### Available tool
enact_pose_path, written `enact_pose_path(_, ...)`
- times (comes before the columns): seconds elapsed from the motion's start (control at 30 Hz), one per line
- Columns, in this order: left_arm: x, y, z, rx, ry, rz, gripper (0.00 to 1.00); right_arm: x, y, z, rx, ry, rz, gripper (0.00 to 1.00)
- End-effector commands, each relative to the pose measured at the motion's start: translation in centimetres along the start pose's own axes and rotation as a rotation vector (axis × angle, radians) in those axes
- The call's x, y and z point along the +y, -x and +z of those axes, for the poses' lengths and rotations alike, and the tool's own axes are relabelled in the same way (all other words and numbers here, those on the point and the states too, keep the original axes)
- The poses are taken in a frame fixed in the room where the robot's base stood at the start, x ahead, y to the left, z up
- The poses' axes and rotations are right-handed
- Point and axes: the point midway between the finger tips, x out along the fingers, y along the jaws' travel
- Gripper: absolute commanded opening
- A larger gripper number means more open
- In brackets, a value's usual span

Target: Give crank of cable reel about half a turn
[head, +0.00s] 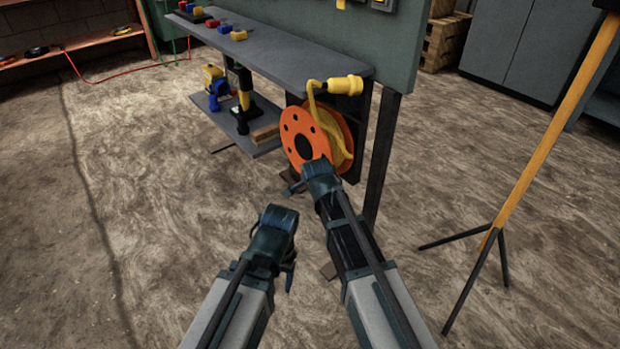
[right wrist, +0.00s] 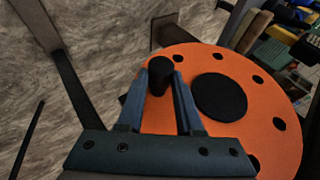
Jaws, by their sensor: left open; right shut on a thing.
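The cable reel (head: 296,133) has an orange round side plate with a ring of dark holes and a black hub, and stands at the end of the workbench. Yellow cable is wound on it. In the right wrist view, the orange plate (right wrist: 275,128) fills the right half. The crank's black knob (right wrist: 160,72) stands out from the plate, between the fingers of my right gripper (right wrist: 162,84), which is shut on it. In the head view, my right gripper (head: 310,178) covers the knob at the plate's lower edge. My left gripper (head: 285,245) is open and empty, lower left of the reel.
The workbench (head: 290,58) stands behind the reel, with a lower shelf (head: 243,138) holding tools. A yellow plug (head: 341,85) lies at its near corner. A yellow-legged stand (head: 530,165) is at the right. The floor at the left is clear.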

Motion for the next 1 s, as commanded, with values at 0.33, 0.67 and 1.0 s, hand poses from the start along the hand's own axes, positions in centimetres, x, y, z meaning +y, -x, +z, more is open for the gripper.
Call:
enact_pose_path(0.33, 0.0, 0.0, 0.0, 0.000, 0.000, 0.000, 0.65, 0.1, 0.0, 0.0, -0.001, -0.001, 0.001, 0.65)
enact_pose_path(0.67, -0.1, 0.6, 0.0, 0.000, 0.000, 0.000, 0.65, -0.1, 0.8, 0.0, -0.001, 0.000, 0.001, 0.65)
enact_pose_path(1.0, -0.4, 4.5, 0.3, -0.003, 0.000, 0.000, 0.65, -0.2, 6.1, -0.1, -0.001, 0.000, 0.001, 0.65)
